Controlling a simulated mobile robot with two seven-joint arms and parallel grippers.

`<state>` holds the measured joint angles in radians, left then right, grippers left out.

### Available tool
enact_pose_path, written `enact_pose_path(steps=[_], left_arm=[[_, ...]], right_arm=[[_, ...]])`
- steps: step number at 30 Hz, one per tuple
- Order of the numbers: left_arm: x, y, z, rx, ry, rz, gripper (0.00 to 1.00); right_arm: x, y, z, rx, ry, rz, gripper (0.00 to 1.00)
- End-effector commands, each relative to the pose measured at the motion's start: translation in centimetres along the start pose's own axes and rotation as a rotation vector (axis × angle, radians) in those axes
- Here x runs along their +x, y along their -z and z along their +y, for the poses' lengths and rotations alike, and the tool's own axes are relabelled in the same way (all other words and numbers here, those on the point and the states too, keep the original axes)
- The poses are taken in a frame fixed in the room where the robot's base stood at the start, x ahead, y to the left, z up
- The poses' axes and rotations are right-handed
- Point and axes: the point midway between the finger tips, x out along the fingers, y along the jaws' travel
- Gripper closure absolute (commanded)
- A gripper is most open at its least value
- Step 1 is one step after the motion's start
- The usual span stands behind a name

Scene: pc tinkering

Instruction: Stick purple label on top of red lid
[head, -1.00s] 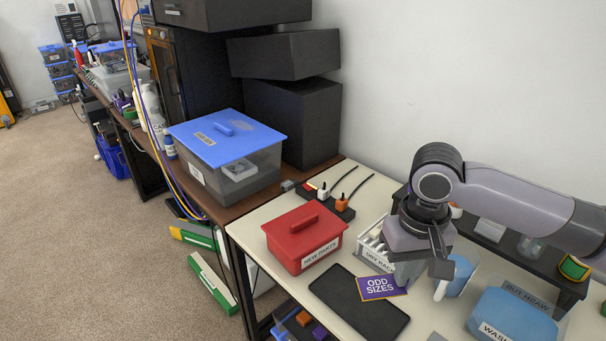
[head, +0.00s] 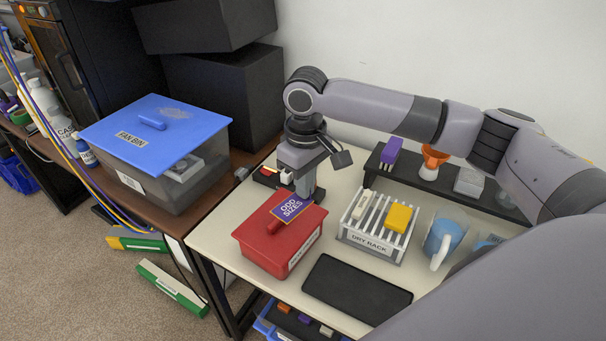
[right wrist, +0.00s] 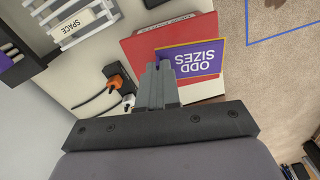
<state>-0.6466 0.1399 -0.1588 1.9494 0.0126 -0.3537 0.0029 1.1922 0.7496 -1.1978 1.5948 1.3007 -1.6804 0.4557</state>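The purple label (head: 291,207), reading ODD SIZES, is over the back right part of the red lid (head: 262,227) of the red box. In the right wrist view the label (right wrist: 198,62) overlaps the red lid (right wrist: 140,48). My right gripper (head: 303,193) points down behind the label. In the right wrist view the fingers of my right gripper (right wrist: 159,78) are close together on the label's edge. I cannot tell whether the label touches the lid or hovers just above it. My left gripper is not in view.
A dry rack (head: 378,228) with a yellow block stands right of the red box. A black mat (head: 357,289) lies in front of the rack. A blue-lidded bin (head: 160,160) stands left, and a blue mug (head: 443,240) stands right. A dark shelf (head: 450,183) runs along the wall.

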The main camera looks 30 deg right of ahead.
Motion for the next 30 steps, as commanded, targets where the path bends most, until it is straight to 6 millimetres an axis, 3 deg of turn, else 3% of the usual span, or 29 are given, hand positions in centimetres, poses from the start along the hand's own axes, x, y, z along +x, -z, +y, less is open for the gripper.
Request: enact_pose_path(steps=[6, 20, 30], left_arm=[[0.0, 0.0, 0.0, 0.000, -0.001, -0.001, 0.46], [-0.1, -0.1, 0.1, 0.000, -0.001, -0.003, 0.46], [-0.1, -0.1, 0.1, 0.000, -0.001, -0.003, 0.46]], right_arm=[[0.4, 1.1, 1.8, -0.099, -0.003, 0.001, 1.00], [0.5, 1.1, 1.9, -0.111, -0.002, -0.001, 1.00], [3.8, 1.0, 2.0, -0.109, -0.001, -0.002, 1.00]])
